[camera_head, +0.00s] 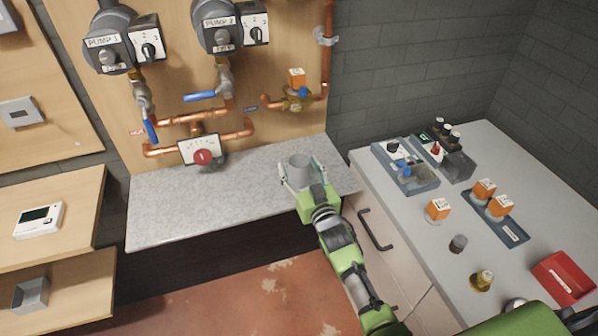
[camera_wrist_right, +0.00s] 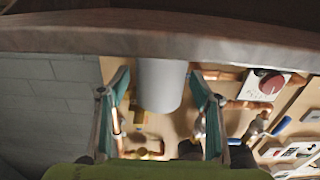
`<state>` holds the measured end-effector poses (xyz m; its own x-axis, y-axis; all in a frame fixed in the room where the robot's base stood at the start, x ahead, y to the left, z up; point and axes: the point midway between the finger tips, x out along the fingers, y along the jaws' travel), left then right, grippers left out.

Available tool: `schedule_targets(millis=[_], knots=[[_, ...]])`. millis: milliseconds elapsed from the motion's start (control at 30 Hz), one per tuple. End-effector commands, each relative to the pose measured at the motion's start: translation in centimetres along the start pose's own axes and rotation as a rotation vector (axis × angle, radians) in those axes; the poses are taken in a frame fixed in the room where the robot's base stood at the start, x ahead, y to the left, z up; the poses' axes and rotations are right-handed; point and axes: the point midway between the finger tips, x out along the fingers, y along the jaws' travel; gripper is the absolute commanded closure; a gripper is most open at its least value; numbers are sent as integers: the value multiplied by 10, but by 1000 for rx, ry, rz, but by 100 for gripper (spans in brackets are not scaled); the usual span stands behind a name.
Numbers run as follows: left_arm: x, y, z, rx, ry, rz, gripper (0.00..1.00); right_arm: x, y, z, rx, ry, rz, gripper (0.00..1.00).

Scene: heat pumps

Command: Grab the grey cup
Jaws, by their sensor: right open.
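The grey cup (camera_head: 299,167) stands on the grey stone-look shelf (camera_head: 215,205), near the shelf's right end. My right gripper (camera_head: 301,175) is open, with one finger on each side of the cup. In the right wrist view the cup (camera_wrist_right: 162,84) hangs upside down in the picture between the two teal-padded fingertips of the gripper (camera_wrist_right: 160,100). A gap shows on each side, clearer on the left finger's side. The cup's lower part is partly hidden by the gripper in the head view. My left gripper is not in view.
Pipes, a red-knobbed gauge box (camera_head: 201,152) and pumps are on the board behind the shelf. The left and middle of the shelf are clear.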

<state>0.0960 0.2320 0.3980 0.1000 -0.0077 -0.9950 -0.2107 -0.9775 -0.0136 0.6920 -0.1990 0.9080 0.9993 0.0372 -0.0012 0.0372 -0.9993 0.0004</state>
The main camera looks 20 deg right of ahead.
Motion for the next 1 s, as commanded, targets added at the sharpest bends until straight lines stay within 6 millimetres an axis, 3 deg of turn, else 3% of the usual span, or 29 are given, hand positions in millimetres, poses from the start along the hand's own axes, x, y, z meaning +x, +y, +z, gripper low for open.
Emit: schedule_targets(millis=[300,467,833,1000], knots=[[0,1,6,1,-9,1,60,5,0,0,1,0,0,44],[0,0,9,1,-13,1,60,5,0,0,1,0,0,83],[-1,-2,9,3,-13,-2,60,5,0,-2,0,1,0,83],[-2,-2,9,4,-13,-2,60,5,1,-16,-1,4,0,83]])
